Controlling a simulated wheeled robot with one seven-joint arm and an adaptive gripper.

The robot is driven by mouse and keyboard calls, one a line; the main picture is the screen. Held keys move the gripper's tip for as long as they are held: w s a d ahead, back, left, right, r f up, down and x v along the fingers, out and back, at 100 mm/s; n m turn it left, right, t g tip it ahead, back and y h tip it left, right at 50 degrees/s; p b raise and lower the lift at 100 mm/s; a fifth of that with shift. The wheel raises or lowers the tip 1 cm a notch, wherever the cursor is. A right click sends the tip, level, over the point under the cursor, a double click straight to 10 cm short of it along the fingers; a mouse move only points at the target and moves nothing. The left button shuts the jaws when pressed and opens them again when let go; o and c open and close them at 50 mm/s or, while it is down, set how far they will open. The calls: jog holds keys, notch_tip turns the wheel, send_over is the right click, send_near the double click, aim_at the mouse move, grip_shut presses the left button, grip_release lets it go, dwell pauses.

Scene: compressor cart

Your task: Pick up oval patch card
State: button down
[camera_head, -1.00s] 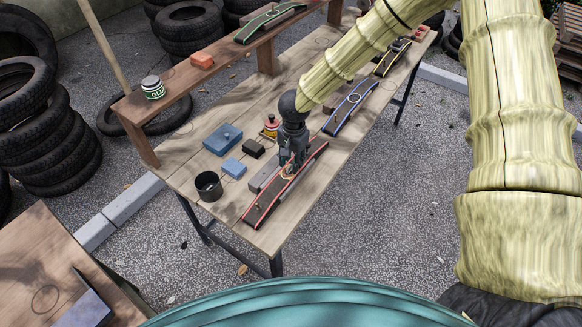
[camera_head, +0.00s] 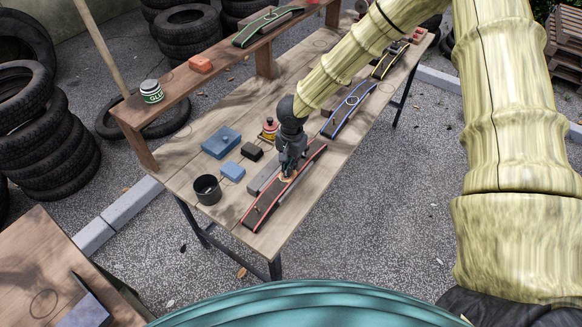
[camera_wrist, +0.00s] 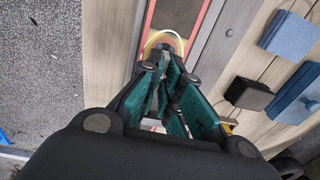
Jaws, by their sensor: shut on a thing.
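The oval patch card (camera_head: 287,178) shows as a small pale tan patch at my fingertips in the head view. In the wrist view its pale curved edge (camera_wrist: 163,37) shows just beyond the fingertips, over the red-edged strip (camera_head: 262,208). My gripper (camera_head: 288,172) points down over the middle of that strip; its dark green fingers are also in the wrist view (camera_wrist: 168,70). It is shut on the card, still low at the strip. The fingers hide part of the card, and I cannot tell whether it touches the strip.
Left of the strip are a black cup (camera_head: 207,189), blue boxes (camera_head: 222,141) and a small black box (camera_head: 252,151). A blue-edged strip (camera_head: 349,110) lies farther back. The raised shelf (camera_head: 185,88) borders the table.

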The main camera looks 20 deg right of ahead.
jog(key=shift+r+b, duration=0.3)
jog(key=shift+r, duration=0.3)
jog(key=shift+s+r+b, duration=0.2)
jog(key=shift+r+b, duration=0.35)
jog(key=shift+r, duration=0.5)
jog(key=s+a+r+b, duration=0.1)
jog(key=s+a+b, duration=0.1)
jog(key=s, duration=0.5)
jog(key=s+a+r+b, duration=0.1)
jog(key=s+a+b, duration=0.15)
jog(key=s, duration=0.45)
notch_tip(320, 180, up, 8)
jog(key=p, duration=1)
jog(key=shift+s+a+f+p, duration=0.2)
jog(key=shift+s+a+p, duration=0.05)
jog(key=shift+s+p, duration=0.15)
